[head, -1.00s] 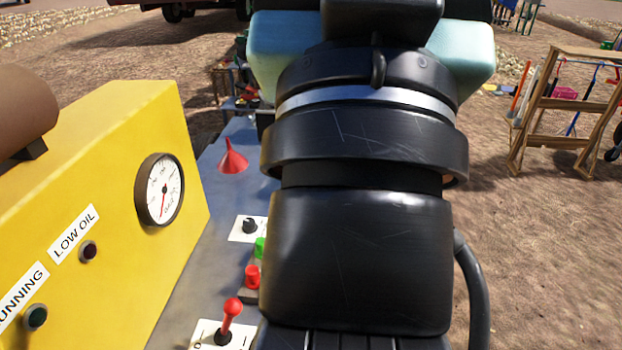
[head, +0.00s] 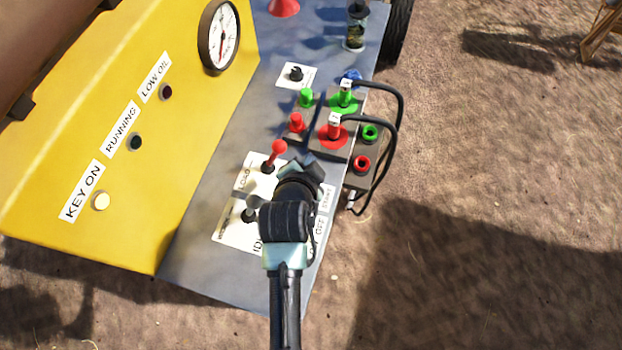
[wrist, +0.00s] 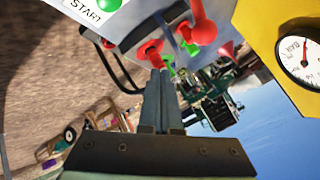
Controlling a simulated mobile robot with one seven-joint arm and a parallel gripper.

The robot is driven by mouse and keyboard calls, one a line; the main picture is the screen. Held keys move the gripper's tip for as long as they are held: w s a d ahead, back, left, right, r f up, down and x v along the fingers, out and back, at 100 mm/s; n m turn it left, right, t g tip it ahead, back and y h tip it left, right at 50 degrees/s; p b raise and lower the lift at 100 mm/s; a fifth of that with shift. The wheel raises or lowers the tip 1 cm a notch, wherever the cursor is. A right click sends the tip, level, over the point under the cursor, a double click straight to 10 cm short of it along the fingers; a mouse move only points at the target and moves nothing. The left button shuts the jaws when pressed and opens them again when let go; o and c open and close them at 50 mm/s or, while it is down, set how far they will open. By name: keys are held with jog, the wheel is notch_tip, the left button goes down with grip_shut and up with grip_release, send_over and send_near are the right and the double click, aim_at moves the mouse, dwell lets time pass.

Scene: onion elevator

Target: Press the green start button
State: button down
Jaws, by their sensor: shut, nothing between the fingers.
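In the wrist view, a round green button (wrist: 109,4) sits beside a START label (wrist: 84,10) at the top edge, partly cut off. In the head view, the START label (head: 327,197) lies on the grey panel (head: 255,115), just right of my gripper. The green button beside it is hidden there behind my arm. My gripper (wrist: 160,75) is shut and empty, with its fingers together. Its tips appear just below a red part in the wrist view; I cannot tell whether they touch it. The button is up and left of the tips there.
A red lever (head: 275,151) stands left of my gripper. Beyond are green (head: 306,97) and red (head: 297,122) knobs, and red and green terminals with black cables (head: 400,105). A yellow housing (head: 70,130) with a gauge (head: 219,35) rises at left. Bare ground lies right.

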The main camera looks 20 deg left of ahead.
jog(key=shift+s+f, duration=0.65)
jog(key=shift+f, duration=0.2)
jog(key=shift+f, duration=0.1)
notch_tip(320, 180, down, 8)
jog(key=b, duration=0.7)
jog(key=shift+f+b, duration=0.25)
jog(key=shift+b, duration=0.1)
dwell(1.0)
jog(key=shift+f, duration=0.4)
jog(key=shift+f+b, duration=0.6)
jog(key=shift+b, duration=0.05)
dwell(0.8)
jog(key=shift+r, duration=0.15)
jog(key=shift+r+p, duration=0.85)
jog(key=shift+p, duration=0.1)
